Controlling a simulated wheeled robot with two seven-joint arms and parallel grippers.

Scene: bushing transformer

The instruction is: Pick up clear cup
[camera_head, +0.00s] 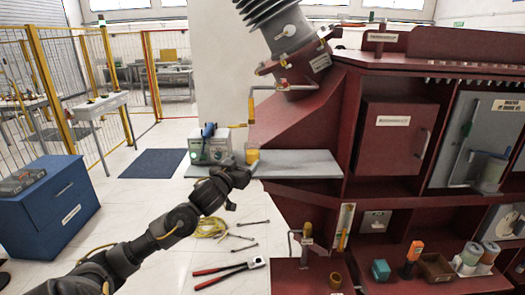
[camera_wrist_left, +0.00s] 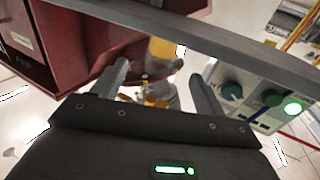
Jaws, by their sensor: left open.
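A small clear cup with yellow contents (camera_head: 252,154) appears to stand on the grey shelf (camera_head: 300,163), right of the control box. My left gripper (camera_head: 247,168) is at the shelf's front edge, just in front of the cup. In the left wrist view, the two fingers of my left gripper (camera_wrist_left: 160,75) are spread apart. A yellow, partly clear shape (camera_wrist_left: 161,52), seemingly the cup, lies beyond and between the fingertips, with no contact visible. Its lower part is hard to make out. My right gripper is in neither view.
A grey control box (camera_head: 211,146) with a blue-handled tool stands left of the cup. The red transformer (camera_head: 395,130) rises on the right. Pliers (camera_head: 230,269) and a yellow cable coil (camera_head: 211,228) lie on the floor. The shelf's right part is clear.

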